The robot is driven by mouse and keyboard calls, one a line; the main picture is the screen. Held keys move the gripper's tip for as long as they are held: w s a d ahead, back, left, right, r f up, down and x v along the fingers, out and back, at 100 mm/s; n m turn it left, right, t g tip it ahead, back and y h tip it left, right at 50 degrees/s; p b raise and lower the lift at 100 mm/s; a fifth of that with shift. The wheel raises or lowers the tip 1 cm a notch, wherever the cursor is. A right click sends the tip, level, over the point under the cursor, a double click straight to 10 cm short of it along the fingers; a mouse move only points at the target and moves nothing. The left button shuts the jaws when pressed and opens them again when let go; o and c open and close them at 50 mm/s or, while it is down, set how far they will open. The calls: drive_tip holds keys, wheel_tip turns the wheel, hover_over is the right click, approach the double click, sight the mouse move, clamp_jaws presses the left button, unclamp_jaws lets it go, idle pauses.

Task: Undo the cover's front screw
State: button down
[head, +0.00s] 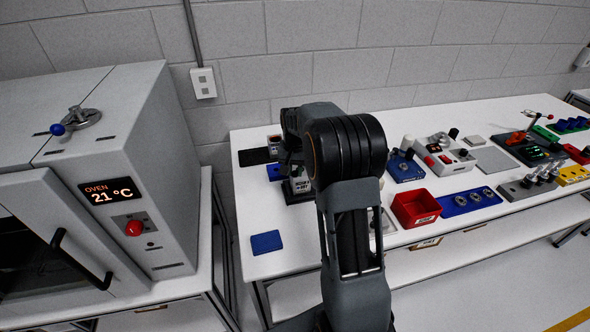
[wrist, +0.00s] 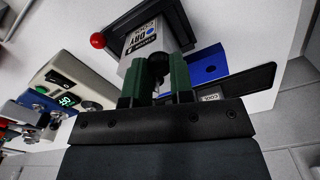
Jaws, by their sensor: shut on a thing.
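In the wrist view my gripper (wrist: 159,72) has green fingers shut on a dark round knob (wrist: 158,64) at the face of a pale, labelled housing (wrist: 138,44). The knob sits where the cover's front screw would be, but its threads and seat are hidden, so I cannot tell how far it is turned. The labelled housing also shows in the head view (head: 300,186), at the left part of the bench on a dark base. There my own arm hides most of the gripper and the knob.
A blue block (wrist: 207,66) and a black tray (wrist: 238,84) lie close to the housing. A red ball knob (wrist: 97,40) is at its other side. In the head view a blue mat (head: 266,242) lies on the bench's front left, and a red bin (head: 415,208) stands right of my arm.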

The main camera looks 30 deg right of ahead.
sight(295, 172)
idle(0.4)
drive_tip(key=c, duration=1)
unclamp_jaws()
drive_tip(key=shift+o, duration=0.2)
wheel_tip(295, 172, up, 14)
drive_tip(key=shift+b, duration=0.3)
drive_tip(key=shift+f, duration=0.1)
